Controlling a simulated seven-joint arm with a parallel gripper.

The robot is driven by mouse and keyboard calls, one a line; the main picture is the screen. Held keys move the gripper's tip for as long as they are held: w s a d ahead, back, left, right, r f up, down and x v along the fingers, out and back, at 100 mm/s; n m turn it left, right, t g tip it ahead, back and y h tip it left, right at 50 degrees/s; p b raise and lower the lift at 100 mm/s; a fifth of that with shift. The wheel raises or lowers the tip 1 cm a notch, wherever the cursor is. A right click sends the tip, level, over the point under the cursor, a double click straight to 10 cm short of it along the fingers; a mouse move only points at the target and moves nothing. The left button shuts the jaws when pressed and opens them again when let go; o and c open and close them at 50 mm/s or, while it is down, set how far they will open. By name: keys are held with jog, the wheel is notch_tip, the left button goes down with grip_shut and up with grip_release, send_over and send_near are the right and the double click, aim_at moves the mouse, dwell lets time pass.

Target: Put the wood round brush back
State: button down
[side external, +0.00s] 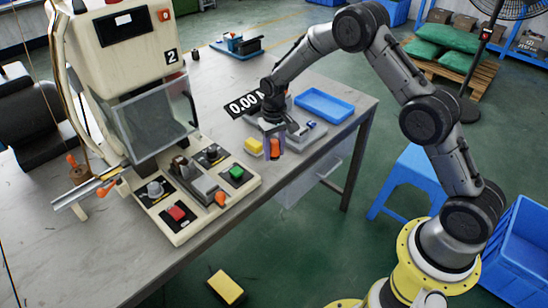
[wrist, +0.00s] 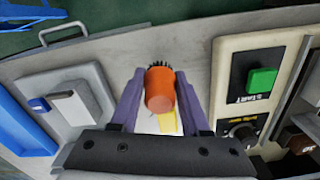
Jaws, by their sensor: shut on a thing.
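The round brush (wrist: 160,90) has an orange-brown cylindrical body with dark bristles at its far end in the wrist view. My gripper (wrist: 154,92) has its two purple fingers on either side of the brush and is shut on it. In the side view, my gripper (side external: 272,144) is by the table's front edge, with the orange brush (side external: 275,147) between its fingers. A yellow block (side external: 253,146) is just left of the gripper. Part of something yellow (wrist: 168,122) shows below the brush in the wrist view.
The control panel (side external: 188,222) with green button (side external: 237,173) and red button (side external: 177,214) lies to the left. A blue tray (side external: 325,105) is behind and right. The moulding machine (side external: 120,50) stands at the back left. A yellow-topped block (side external: 227,287) lies on the floor.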

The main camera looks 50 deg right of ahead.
aim_at(274, 158)
jog(key=shift+w+f, duration=0.1)
jog(key=shift+f, duration=1.5)
jog(key=shift+f, duration=0.1)
jog(key=shift+c, duration=1.9)
grip_release()
